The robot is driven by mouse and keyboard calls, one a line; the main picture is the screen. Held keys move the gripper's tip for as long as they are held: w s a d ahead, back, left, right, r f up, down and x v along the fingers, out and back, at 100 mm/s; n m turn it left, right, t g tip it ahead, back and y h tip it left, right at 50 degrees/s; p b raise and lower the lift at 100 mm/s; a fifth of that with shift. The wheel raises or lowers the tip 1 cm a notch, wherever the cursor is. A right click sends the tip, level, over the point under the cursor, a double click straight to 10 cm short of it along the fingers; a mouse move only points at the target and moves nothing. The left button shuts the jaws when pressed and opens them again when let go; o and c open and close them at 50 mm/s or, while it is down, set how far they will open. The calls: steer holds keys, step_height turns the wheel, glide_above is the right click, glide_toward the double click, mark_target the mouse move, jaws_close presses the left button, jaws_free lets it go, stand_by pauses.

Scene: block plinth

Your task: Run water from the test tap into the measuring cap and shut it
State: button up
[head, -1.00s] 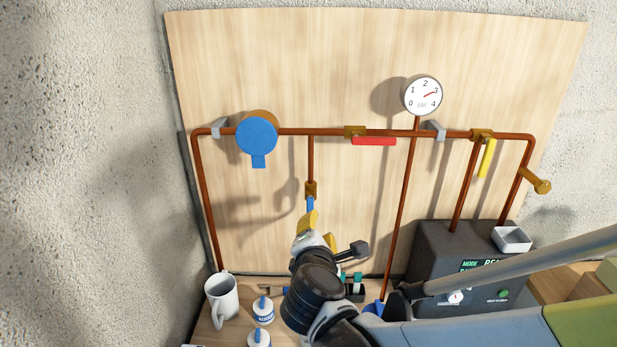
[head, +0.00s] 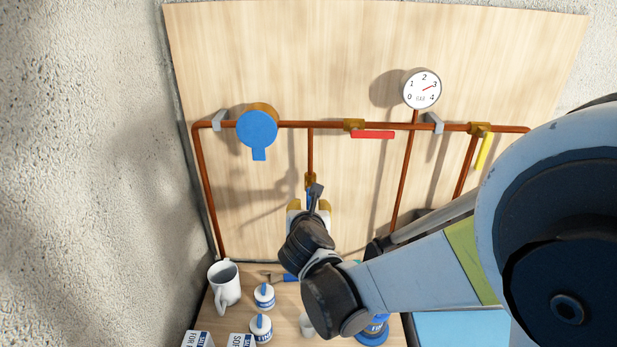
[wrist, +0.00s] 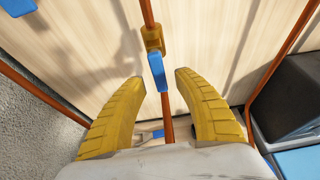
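The test tap appears to be the brass valve (head: 310,179) on the short copper drop pipe. Its blue lever (wrist: 157,71) hangs down along the pipe in the wrist view. My gripper (head: 308,204) is just below the valve; its yellow fingers (wrist: 159,77) are apart, with the lever's lower end between or just ahead of the tips. I see no clear grip on it. A small white cup-like thing (head: 307,325), partly behind my wrist, may be the measuring cap; I cannot be sure. No water is visible.
A white mug (head: 223,287), blue-topped containers (head: 264,296) and labelled boxes (head: 241,340) stand at lower left. A blue meter (head: 257,130), red lever (head: 373,135), yellow lever (head: 483,152) and gauge (head: 421,89) are on the pipework. My arm hides the right side.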

steer(key=shift+x, duration=1.3)
jaws_close()
steer(key=shift+a, duration=0.1)
steer(key=shift+a+r+m+t+y+b, duration=0.1)
steer(key=shift+a+m+y+b, duration=0.15)
steer(key=shift+m+y+b, duration=0.4)
steer(key=shift+a+r+m+t+y+b, duration=0.1)
steer(key=shift+a+m+y+b, duration=0.25)
steer(key=shift+m, duration=0.55)
steer(key=shift+a+r+m+t+y+b, duration=0.1)
steer(key=shift+a+r+m+y+b, duration=0.1)
steer(key=shift+m+y+b, duration=0.4)
steer(key=shift+m, duration=0.25)
